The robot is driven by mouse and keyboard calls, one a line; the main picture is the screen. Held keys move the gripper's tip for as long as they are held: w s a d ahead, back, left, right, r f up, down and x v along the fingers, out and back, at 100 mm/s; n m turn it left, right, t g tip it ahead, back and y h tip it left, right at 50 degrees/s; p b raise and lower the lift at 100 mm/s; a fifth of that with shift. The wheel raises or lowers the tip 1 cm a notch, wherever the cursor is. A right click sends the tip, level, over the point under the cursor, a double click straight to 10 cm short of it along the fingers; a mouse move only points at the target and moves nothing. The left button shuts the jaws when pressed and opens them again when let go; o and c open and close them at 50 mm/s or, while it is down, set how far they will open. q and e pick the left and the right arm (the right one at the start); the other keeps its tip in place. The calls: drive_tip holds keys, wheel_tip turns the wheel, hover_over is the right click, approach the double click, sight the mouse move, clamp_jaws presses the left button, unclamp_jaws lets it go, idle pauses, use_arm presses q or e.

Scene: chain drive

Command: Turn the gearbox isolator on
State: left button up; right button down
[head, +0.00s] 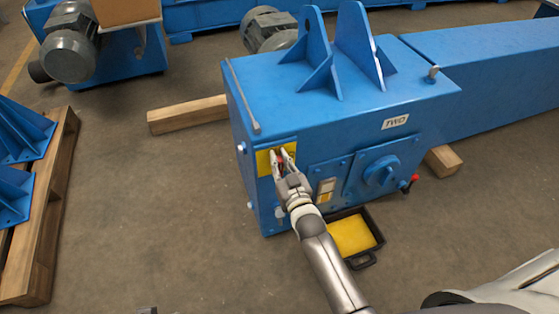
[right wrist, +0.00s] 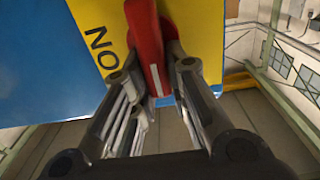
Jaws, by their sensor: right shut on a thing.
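The gearbox isolator is a red handle (right wrist: 148,45) with a white line on a yellow plate (head: 263,163). The plate is on the front left of the blue gearbox housing (head: 330,135). In the right wrist view the plate (right wrist: 92,30) carries the word ON, beside the handle and left of it. My right gripper (head: 282,158) reaches up to the plate. In the right wrist view its fingers (right wrist: 158,78) are shut on the red handle, one on each side. In the head view the fingers hide most of the handle. My left gripper is not in view.
A round blue cover (head: 381,172) and a small red-tipped lever (head: 411,182) are on the housing's right. A yellow-lined black tray (head: 352,236) is on the floor below. A pallet with blue brackets (head: 45,215) stands at the left. The floor between is clear.

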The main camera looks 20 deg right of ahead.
drive_tip(key=shift+d+m, duration=0.1)
drive_tip(key=shift+m, duration=0.2)
use_arm(q)
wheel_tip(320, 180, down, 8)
drive_tip(key=p, duration=0.2)
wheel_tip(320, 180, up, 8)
drive_tip(key=b, duration=0.2)
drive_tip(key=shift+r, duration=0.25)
use_arm(e)
drive_tip(key=shift+d+f+m, duration=0.45)
drive_tip(key=shift+f+m, duration=0.05)
drive_tip(key=shift+m, duration=2.45)
drive_tip(key=shift+d+f+m, duration=0.4)
drive_tip(key=shift+f+m, duration=0.05)
drive_tip(key=shift+m, duration=2.45)
drive_tip(key=shift+d+f+m, duration=0.45)
drive_tip(key=shift+f+m, duration=0.05)
drive_tip(key=shift+m, duration=2.45)
